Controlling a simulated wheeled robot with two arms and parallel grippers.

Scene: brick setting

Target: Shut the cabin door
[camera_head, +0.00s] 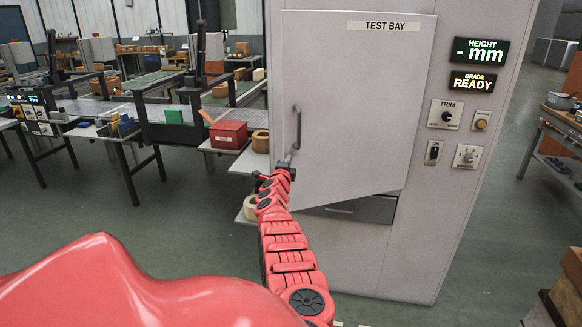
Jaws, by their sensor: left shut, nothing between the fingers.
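The cabin door (355,100) is a pale grey panel on the tall cabinet (440,215). It stands ajar: its left, handle side is swung out toward me and its lower edge slants. A dark vertical bar handle (298,128) is near its left edge. My left gripper (287,160) is shut and empty, just below the handle at the door's left edge. I cannot tell whether its tips touch the door. My right gripper is not in view.
The cabinet's right side has displays (481,52) and knobs (444,114). A dark drawer front (355,208) shows below the door. A red box (228,134) and round wooden pieces stand on a bench at left. A shelf cart (560,125) stands at right. Floor between is clear.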

